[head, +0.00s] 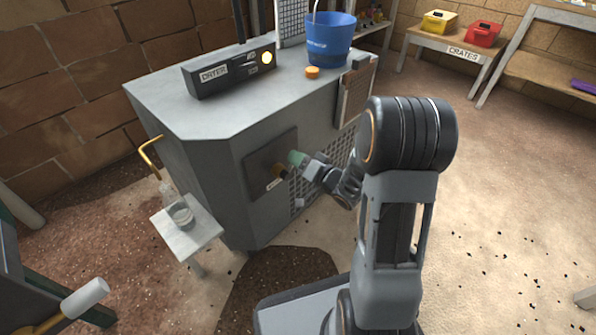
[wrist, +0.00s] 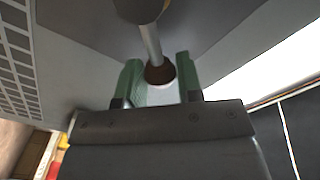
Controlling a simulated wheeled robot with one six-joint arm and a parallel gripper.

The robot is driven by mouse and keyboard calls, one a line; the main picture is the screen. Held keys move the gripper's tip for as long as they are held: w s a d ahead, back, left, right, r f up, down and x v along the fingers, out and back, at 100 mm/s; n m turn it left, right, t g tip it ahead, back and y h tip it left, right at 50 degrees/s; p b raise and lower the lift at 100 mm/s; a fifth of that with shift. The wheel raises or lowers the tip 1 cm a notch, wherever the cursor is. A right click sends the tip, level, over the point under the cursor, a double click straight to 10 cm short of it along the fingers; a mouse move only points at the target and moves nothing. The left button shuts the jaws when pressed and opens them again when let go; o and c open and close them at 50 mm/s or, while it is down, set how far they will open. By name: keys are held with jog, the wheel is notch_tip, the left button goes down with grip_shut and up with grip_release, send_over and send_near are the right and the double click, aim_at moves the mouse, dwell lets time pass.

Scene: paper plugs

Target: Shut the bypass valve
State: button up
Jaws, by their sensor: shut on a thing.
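The bypass valve (head: 279,171) shows as a small brownish fitting on a dark panel on the front of the grey cabinet. Its label is too small to read. In the wrist view a pale lever (wrist: 151,42) runs from a dark round hub (wrist: 140,8) to a brown end between my green fingers. My gripper (head: 296,160) reaches the panel from the right. In the wrist view my gripper (wrist: 160,75) is shut on the lever's end. My fingers hide part of the valve in the head view.
The grey cabinet (head: 190,110) carries a box labelled DRYER (head: 230,72), a blue bucket (head: 330,40) and an orange button (head: 312,72). A vent grille lies beside the panel. A small stand (head: 200,235) with a glass jar is at left. Floor at right is open.

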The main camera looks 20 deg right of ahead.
jog(key=shift+s+a+r+n, duration=0.25)
jog(key=shift+a+n, duration=0.1)
jog(key=shift+n, duration=0.45)
jog(key=shift+s+a+r+n, duration=0.1)
jog(key=shift+a+r+n, duration=0.2)
jog(key=shift+n, duration=0.5)
jog(key=shift+s+a+n, duration=0.15)
jog(key=shift+a+n, duration=0.05)
jog(key=shift+n, duration=0.3)
jog(key=shift+s+a+r+n, duration=0.25)
jog(key=shift+a+n, duration=0.2)
jog(key=shift+n, duration=0.65)
jog(key=shift+s+a+n, duration=0.35)
jog(key=shift+a+n, duration=0.25)
jog(key=shift+n, duration=0.6)
jog(key=o, duration=0.7)
jog(key=shift+r, duration=0.1)
jog(key=shift+o, duration=0.2)
